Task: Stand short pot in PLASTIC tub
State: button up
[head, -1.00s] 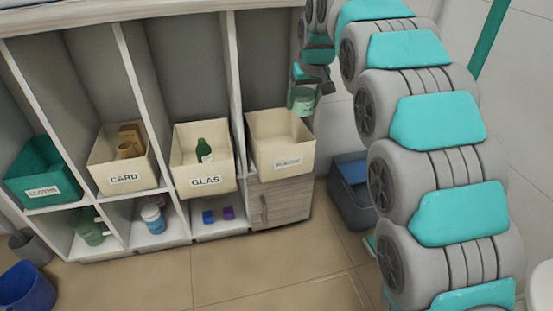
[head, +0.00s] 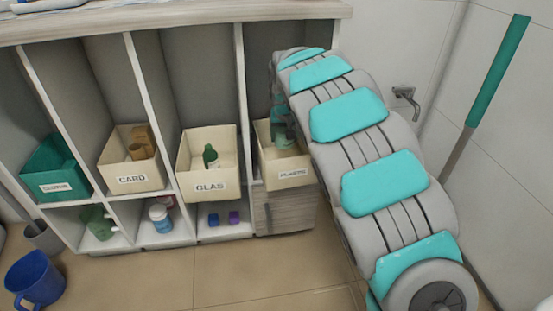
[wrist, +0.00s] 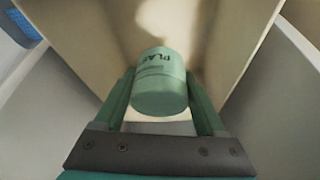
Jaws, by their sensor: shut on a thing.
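The short pot (wrist: 160,98) is a pale green cylinder with dark letters starting "PLA" on its side. My gripper (wrist: 162,82) is shut on it, with one green finger on each side. The cream PLASTIC tub (head: 286,180) stands at the right end of the shelf row. Its pale walls surround the pot in the wrist view (wrist: 232,35). In the head view my gripper (head: 281,128) is at the tub's opening, and my arm covers its right side. I cannot tell whether the pot touches the tub floor.
The GLAS tub (head: 209,184), with a green bottle, stands left of the PLASTIC tub, past a divider (head: 243,110). Further left are the CARD tub (head: 133,180) and a green tub (head: 62,187). A wooden cabinet door (head: 282,212) is below.

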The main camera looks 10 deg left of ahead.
aim_at(285, 146)
notch_tip(285, 146, down, 8)
jog(key=shift+f, duration=0.1)
dwell(0.4)
jog(key=o, duration=1.3)
jog(key=shift+f, duration=0.1)
jog(key=v, duration=1.2)
jog(key=shift+w+d, duration=0.1)
jog(key=shift+w, duration=0.05)
jog(key=s+d+r+m+g, duration=0.1)
jog(key=s+d, duration=0.5)
jog(key=s, duration=0.3)
jog(key=s+d+r+g+h, duration=0.1)
jog(key=s+d, duration=0.5)
jog(key=s, duration=0.2)
jog(key=s+d+r+m+g, duration=0.1)
jog(key=s+d+r+g, duration=0.1)
jog(key=s+d, duration=0.5)
jog(key=s+f+g, duration=0.1)
jog(key=s+f, duration=0.1)
jog(key=s, duration=0.9)
jog(key=s+f+g, duration=0.1)
jog(key=s, duration=1.1)
jog(key=shift+s+d+f, duration=0.25)
jog(key=shift+d+f, duration=0.1)
